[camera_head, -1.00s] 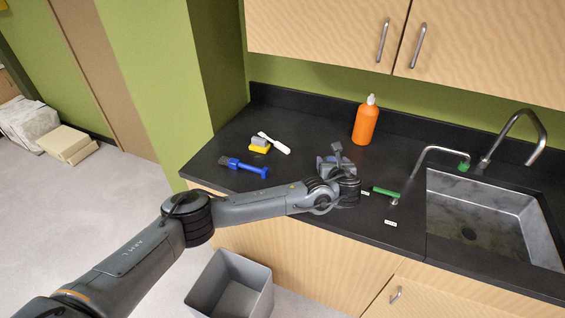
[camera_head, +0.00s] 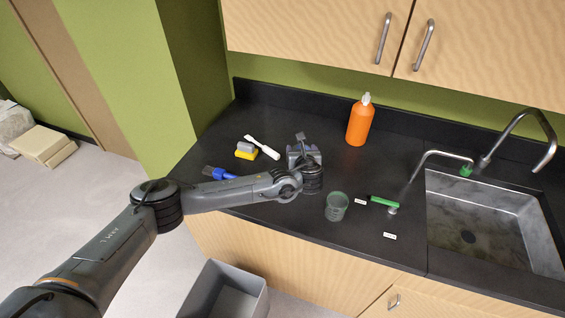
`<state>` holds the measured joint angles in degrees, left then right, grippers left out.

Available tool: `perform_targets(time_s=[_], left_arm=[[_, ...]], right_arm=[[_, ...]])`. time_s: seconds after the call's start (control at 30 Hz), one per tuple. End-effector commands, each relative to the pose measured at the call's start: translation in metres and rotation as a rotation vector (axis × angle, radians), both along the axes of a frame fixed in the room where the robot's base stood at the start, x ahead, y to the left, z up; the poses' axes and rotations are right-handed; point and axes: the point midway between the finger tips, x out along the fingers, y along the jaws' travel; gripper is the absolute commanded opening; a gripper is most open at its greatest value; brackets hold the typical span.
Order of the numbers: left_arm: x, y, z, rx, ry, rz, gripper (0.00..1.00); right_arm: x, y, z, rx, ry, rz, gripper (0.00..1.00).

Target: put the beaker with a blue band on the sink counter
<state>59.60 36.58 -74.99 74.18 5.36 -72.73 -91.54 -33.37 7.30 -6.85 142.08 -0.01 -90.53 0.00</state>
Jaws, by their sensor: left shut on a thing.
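My left gripper (camera_head: 302,152) is over the black sink counter (camera_head: 265,215), left of the sink. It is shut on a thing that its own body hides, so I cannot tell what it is. A clear beaker with a greenish tint (camera_head: 336,207) stands upright on the counter, in front of and right of the gripper, apart from it. I cannot make out a blue band on any beaker. My right gripper is not in view.
An orange bottle (camera_head: 360,123) stands at the back. A yellow-grey sponge (camera_head: 246,151), a white brush (camera_head: 263,147) and a blue brush (camera_head: 222,173) lie at the left. A green-handled tool (camera_head: 384,201), small labels, the sink (camera_head: 490,222) and its taps are right. A grey bin (camera_head: 225,290) stands below.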

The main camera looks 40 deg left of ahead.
Motion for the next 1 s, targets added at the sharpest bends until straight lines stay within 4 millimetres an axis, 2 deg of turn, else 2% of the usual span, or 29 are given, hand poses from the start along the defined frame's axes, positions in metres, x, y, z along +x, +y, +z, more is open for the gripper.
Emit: perform_targets(time_s=[0.1,0.33,0.57,0.8,1.0], left_arm=[[-0.013,0.022,-0.012,0.001,0.002,0.001,0.40],[-0.027,0.046,-0.031,0.000,0.001,0.001,0.40],[-0.030,0.050,-0.040,-0.002,0.000,-0.001,0.40],[-0.030,0.050,-0.069,-0.001,0.001,0.000,0.40],[-0.029,0.050,-0.075,-0.001,-0.002,0.000,0.40]], right_arm=[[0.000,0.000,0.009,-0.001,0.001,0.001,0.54],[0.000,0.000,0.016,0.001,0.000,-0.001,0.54],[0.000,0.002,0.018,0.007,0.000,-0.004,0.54],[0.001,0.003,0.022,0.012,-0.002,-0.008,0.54],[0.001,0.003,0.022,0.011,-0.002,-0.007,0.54]])
